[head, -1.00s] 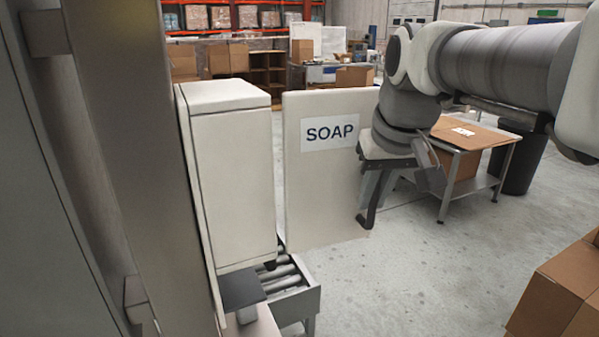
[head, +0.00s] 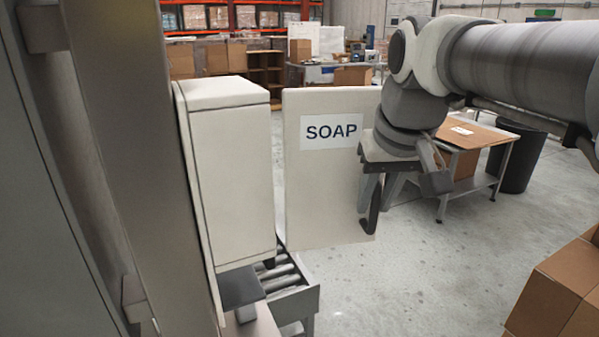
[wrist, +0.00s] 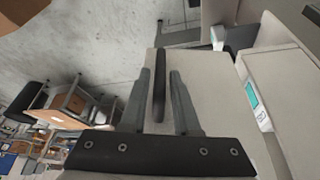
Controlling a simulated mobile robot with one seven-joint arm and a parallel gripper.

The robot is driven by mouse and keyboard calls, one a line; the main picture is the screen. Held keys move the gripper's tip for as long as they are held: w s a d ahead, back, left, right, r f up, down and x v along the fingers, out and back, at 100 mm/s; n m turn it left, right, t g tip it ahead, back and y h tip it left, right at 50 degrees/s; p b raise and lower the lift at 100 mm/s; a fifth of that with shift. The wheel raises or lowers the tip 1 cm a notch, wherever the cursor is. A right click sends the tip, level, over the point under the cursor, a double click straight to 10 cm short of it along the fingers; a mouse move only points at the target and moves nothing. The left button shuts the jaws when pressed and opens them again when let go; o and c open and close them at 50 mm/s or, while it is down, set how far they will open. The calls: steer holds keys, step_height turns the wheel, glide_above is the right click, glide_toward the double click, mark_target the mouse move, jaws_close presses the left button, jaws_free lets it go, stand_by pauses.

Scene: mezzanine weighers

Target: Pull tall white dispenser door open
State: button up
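The tall white dispenser (head: 232,180) stands at the left of the head view. Its door (head: 310,200), with a SOAP label (head: 331,131), stands swung out to the right of the body. The door's dark bar handle (head: 374,208) is near its right edge. My gripper (wrist: 161,72) is at the handle, which also shows in the wrist view (wrist: 159,90). The two fingers straddle the handle with a visible gap on each side, so it is open around it. In the head view my wrist hides the door's upper right part.
A roller conveyor (head: 290,290) runs below the dispenser. A metal table (head: 480,140) with cardboard on it and a dark bin (head: 522,160) stand behind my arm. Cardboard boxes (head: 560,290) are at lower right. The floor between is clear.

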steer(key=shift+o, duration=1)
steer(key=p+v, duration=0.2)
steer(key=v, duration=1.5)
steer(key=shift+r, duration=0.2)
steer(key=shift+a, duration=0.1)
steer(key=s+f, duration=0.3)
steer(key=f, duration=0.9)
steer(key=s+f+t, duration=0.1)
steer(key=s+f, duration=0.2)
steer(key=f, duration=0.9)
steer(key=shift+d+f+m, duration=0.2)
steer(key=shift+d+m, duration=0.05)
steer(key=shift+m, duration=0.15)
steer(key=shift+s+d, duration=0.1)
steer(key=shift+d, duration=0.05)
